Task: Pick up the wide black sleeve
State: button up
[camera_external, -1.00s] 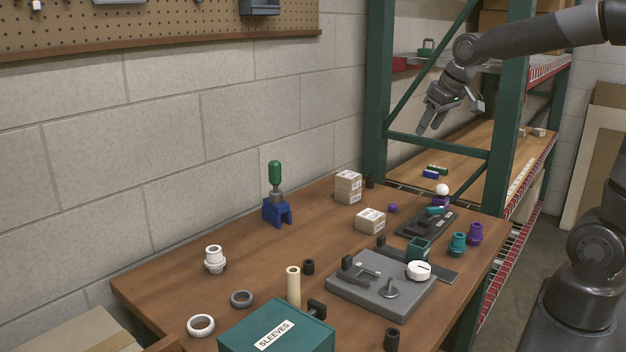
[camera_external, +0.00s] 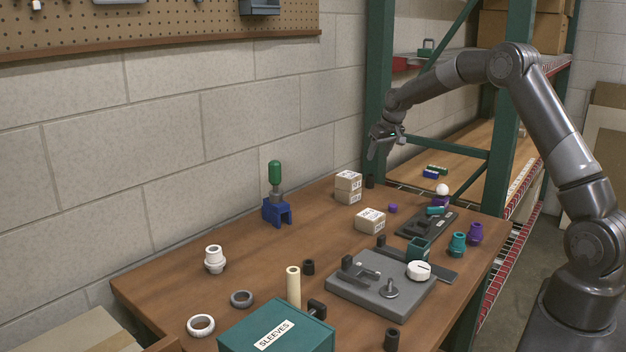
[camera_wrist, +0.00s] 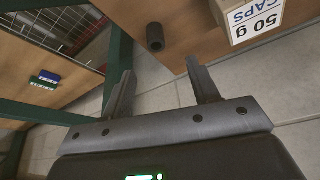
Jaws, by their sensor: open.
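Several small black sleeves stand on the wooden table; I cannot tell by size which is the wide one. One (camera_external: 370,181) is at the back edge by the green rack post, behind the boxes. It shows in the wrist view as a dark hollow cylinder (camera_wrist: 155,37), beyond my fingertips. Another black sleeve (camera_external: 309,267) stands beside the cream tube, and another (camera_external: 391,340) is at the front edge. My gripper (camera_external: 377,147) is open and empty, above the back of the table near that post. Its fingers also show in the wrist view (camera_wrist: 160,82).
The green rack post (camera_external: 378,90) and block wall are close to my gripper. A grey fixture (camera_external: 383,285) and teal SLEEVES box (camera_external: 277,330) occupy the front.

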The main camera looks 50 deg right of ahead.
aim_at(371, 176)
jog(key=x, duration=0.3)
jog(key=d+x, duration=0.1)
jog(key=x, duration=0.3)
jog(key=shift+d, duration=0.15)
jog(key=shift+x, duration=3.05)
jog(key=shift+c, duration=0.5)
jog(key=c, duration=0.9)
jog(key=shift+c, duration=0.2)
